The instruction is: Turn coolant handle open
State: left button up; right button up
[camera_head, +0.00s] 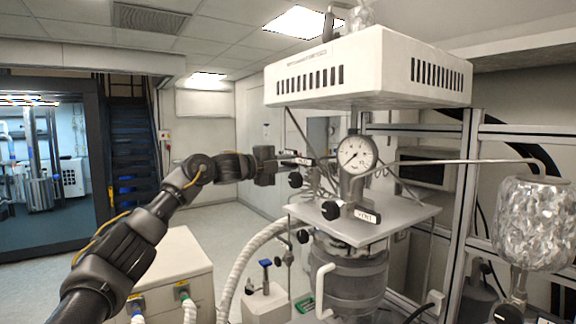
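My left arm reaches in from the left, and my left gripper (294,159) is in front of the reactor, at the left of the pressure gauge. Its fingers are small and overlap the fittings behind, so I cannot tell whether they are open or touch anything. A black knob (295,180) is just below the gripper. Another black knob (330,210) is beside a white label on the reactor lid. A blue-topped valve handle (265,263) stands lower, left of the reactor vessel (350,268). No readable label shows which one is the coolant handle. My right gripper is out of view.
The pressure gauge (357,154) rises above the lid plate (405,212), under a white vented housing (325,75). A white ribbed hose (238,262) curves at the left of the vessel. A foil-wrapped vessel (536,222) hangs at right. A white cabinet (178,260) stands below my arm.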

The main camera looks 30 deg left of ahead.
pick_arm(q)
jog(key=shift+o, duration=1.3)
jog(key=shift+f, duration=0.1)
jog(key=shift+s+a+f+b, duration=0.2)
jog(key=shift+s+b, duration=0.2)
jog(key=shift+b, duration=0.15)
jog(key=b+v, duration=0.5)
jog(key=v, duration=0.5)
jog(key=shift+r, duration=0.2)
jog(key=shift+w+a, duration=0.1)
jog(key=shift+a, duration=0.05)
